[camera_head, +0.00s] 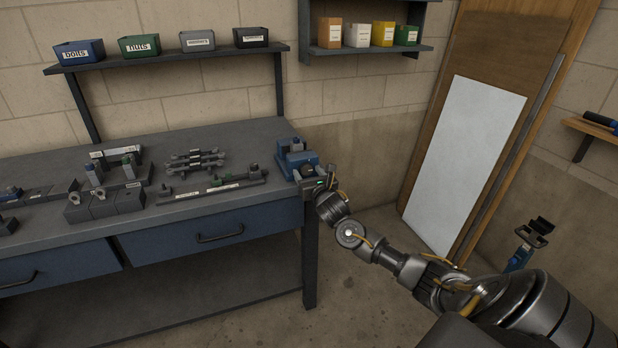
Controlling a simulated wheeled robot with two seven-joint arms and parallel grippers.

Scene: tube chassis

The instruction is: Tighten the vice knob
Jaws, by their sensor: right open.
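The blue vice (293,157) is mounted at the right end of the workbench top (235,140). My right gripper (306,181) is at the vice's near right side, at the bench's front right corner. It is open; its fingers are small and dark here, and I cannot tell whether they touch the vice. The vice knob is not distinct; the gripper seems to cover that side. My right arm reaches in from the lower right. My left gripper is not in view.
Tube fixtures and clamps (110,185) lie on the bench to the left. A shelf (170,57) with several bins hangs above. Blue drawers (210,231) are below the top. Leaning panels (465,150) and a blue stand (522,252) are at right.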

